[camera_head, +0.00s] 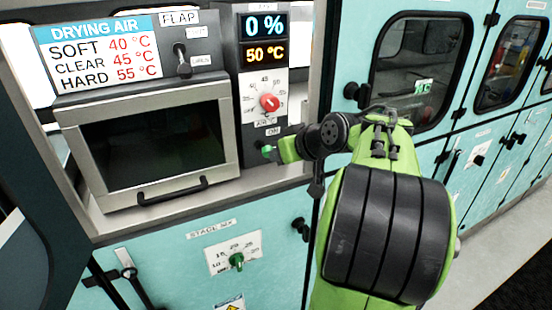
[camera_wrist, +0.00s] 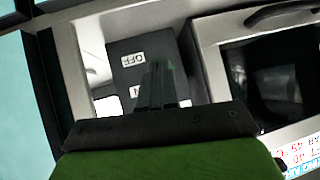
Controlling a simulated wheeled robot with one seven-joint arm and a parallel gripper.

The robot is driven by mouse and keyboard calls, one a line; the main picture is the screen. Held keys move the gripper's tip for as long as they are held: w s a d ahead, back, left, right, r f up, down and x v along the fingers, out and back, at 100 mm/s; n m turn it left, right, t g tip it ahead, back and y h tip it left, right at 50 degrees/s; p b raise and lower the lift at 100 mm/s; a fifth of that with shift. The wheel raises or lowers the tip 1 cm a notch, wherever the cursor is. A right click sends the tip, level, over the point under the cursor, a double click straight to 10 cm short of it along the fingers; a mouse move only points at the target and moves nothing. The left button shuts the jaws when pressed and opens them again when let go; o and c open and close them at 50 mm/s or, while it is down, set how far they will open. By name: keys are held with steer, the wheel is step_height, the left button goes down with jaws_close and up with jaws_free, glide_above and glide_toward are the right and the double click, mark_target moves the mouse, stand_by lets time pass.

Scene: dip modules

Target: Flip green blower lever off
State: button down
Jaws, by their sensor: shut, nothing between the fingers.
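The green blower lever (camera_head: 267,149) is a small green knob on the dark panel below the AIR °C dial, under a label reading ON. The green body of my gripper (camera_head: 288,150) is right beside it, at its right; the fingers cannot be made out clearly there. In the wrist view my gripper (camera_wrist: 158,75) has its dark fingers together with nothing held. They reach over the dark switch panel, beside the OFF label (camera_wrist: 133,59). A hint of green shows at the fingertips; most of the lever is hidden, and I cannot tell whether they touch.
A red dial (camera_head: 270,102) sits above the lever. A FLAP toggle (camera_head: 183,64) and a framed dark window (camera_head: 155,145) with a black handle are to the left. A green stage dial (camera_head: 236,260) is below. Teal cabinets with windows line the right.

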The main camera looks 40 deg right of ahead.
step_height(320, 180, down, 2)
steer(key=t+b, duration=0.1)
steer(key=b, duration=0.2)
steer(key=shift+a+t, duration=0.1)
steer(key=shift+t, duration=0.3)
steer(key=shift+b, duration=0.45)
steer(key=shift+t, duration=0.3)
steer(key=shift+r, duration=0.15)
steer(key=shift+w+r+p, duration=0.15)
steer(key=shift+r+p, duration=0.55)
